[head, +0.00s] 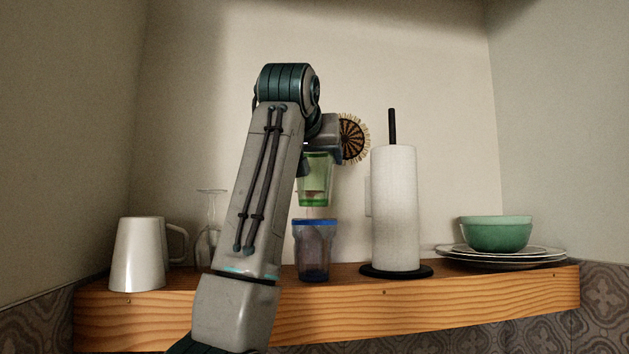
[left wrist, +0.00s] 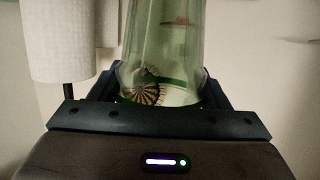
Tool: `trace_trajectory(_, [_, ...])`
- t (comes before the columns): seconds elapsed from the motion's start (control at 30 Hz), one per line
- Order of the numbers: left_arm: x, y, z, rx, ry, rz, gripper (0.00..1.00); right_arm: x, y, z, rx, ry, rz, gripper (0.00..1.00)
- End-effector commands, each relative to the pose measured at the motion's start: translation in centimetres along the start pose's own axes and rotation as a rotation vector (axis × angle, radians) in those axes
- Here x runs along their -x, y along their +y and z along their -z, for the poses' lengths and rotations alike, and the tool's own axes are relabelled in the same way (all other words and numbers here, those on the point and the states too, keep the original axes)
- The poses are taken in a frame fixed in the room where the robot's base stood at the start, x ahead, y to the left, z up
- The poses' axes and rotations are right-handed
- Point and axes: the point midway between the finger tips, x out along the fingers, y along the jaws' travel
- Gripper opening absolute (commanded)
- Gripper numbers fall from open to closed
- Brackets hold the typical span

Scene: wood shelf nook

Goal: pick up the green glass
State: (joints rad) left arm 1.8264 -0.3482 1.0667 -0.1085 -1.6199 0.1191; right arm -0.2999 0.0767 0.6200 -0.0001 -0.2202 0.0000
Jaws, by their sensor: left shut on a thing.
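The green glass (head: 316,184) is held in the air above a blue-rimmed glass in the head view. My left gripper (head: 305,163) is shut on it, near the glass's upper part as the head view shows it. In the left wrist view the green glass (left wrist: 165,45) stands between the two fingers of my left gripper (left wrist: 160,92), clear and see-through. Part of the gripper is hidden behind my left arm in the head view. My right gripper is not in view.
A blue-rimmed glass (head: 314,250) stands on the wood shelf (head: 430,297) just below the green glass. A paper towel roll (head: 396,210) is right of it, then a green bowl (head: 496,234) on plates (head: 500,256). A white mug (head: 138,254) and stemmed glass (head: 206,235) are left.

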Motion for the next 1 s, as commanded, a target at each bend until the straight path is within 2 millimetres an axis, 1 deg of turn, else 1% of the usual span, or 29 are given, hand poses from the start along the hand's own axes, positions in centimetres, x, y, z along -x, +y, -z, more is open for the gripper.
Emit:
trace_trajectory(0.03, [0.4,-0.1,1.0,-0.001,0.002,0.003,0.41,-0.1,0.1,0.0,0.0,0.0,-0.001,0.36])
trace_trajectory(0.1, [0.9,-0.1,2.4,0.0,0.002,0.003,0.41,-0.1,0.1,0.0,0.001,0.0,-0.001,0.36])
trace_trajectory(0.3, [1.9,-0.1,5.9,0.0,0.001,0.002,0.41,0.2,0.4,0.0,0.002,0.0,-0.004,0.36])
trace_trajectory(0.5, [2.8,0.0,8.8,0.0,0.001,0.001,0.41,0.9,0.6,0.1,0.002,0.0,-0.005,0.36])
trace_trajectory(0.7, [3.3,-0.1,10.6,0.001,0.0,0.002,0.41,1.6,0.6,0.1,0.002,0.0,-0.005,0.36])
trace_trajectory(0.8, [3.5,-0.1,11.0,0.001,0.001,0.001,0.41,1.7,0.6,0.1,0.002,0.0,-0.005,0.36])
trace_trajectory(1.0, [3.5,0.0,11.3,0.001,0.001,0.0,0.41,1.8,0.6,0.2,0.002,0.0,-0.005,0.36])
